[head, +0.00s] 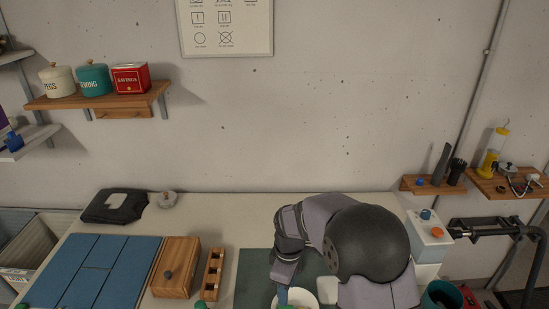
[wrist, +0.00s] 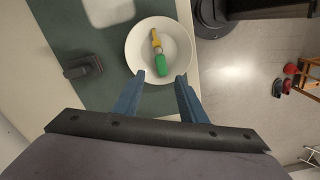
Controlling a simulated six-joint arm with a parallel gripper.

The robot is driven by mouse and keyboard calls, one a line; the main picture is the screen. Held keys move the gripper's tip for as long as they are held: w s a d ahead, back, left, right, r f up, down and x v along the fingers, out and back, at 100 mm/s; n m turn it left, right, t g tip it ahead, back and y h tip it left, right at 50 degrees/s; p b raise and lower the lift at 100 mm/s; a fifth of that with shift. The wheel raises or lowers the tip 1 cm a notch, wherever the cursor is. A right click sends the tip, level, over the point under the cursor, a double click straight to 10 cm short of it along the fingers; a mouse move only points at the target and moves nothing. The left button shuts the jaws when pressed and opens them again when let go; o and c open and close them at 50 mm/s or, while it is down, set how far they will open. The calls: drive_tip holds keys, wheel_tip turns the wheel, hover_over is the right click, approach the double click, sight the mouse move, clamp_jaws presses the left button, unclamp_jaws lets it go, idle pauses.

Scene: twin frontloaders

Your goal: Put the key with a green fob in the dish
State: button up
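The key with a green fob (wrist: 161,65) lies inside the white round dish (wrist: 178,35), its brass-yellow part pointing away from my gripper. My gripper (wrist: 160,78) is open, with its two blue fingertips apart at the dish's near rim. The green fob is just beyond the gap between the fingers and nothing is held. In the head view the dish (head: 306,297) is cut by the bottom edge and partly hidden by my arm. One blue fingertip of my gripper (head: 283,296) shows at its left side.
The dish sits on a dark green mat (head: 251,275). A dark grey object (wrist: 84,67) lies left of the dish in the wrist view. A wooden box (head: 177,265) and a slotted wooden block (head: 213,272) stand left of the mat. The bench's edge is close to the dish's right.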

drive_tip(key=s+f+m, duration=0.1)
drive_tip(key=s+m, duration=0.1)
drive_tip(key=s+d+f+m+g, duration=0.1)
drive_tip(key=s+m, duration=0.1)
drive_tip(key=s+f+m, duration=0.1)
drive_tip(key=m, duration=0.1)
drive_tip(key=shift+s+d, duration=0.3)
drive_tip(key=shift+s, duration=0.1)
drive_tip(key=s+d+r+m+g+b, duration=0.1)
drive_tip(key=s+d+m, duration=0.25)
drive_tip(key=s, duration=0.35)
drive_tip(key=s+d+r+m, duration=0.2)
drive_tip(key=s+d+m, duration=0.15)
drive_tip(key=s, duration=0.45)
drive_tip(key=shift+m+t, duration=0.3)
drive_tip(key=shift+t, duration=0.6)
drive_tip(key=shift+w+d+r+b, duration=0.25)
drive_tip(key=shift+w+d+r, duration=0.35)
drive_tip(key=shift+d, duration=0.1)
drive_tip(key=shift+w+d+r+b, duration=0.25)
drive_tip(key=shift+w+d+r, duration=0.3)
drive_tip(key=shift+d, duration=0.15)
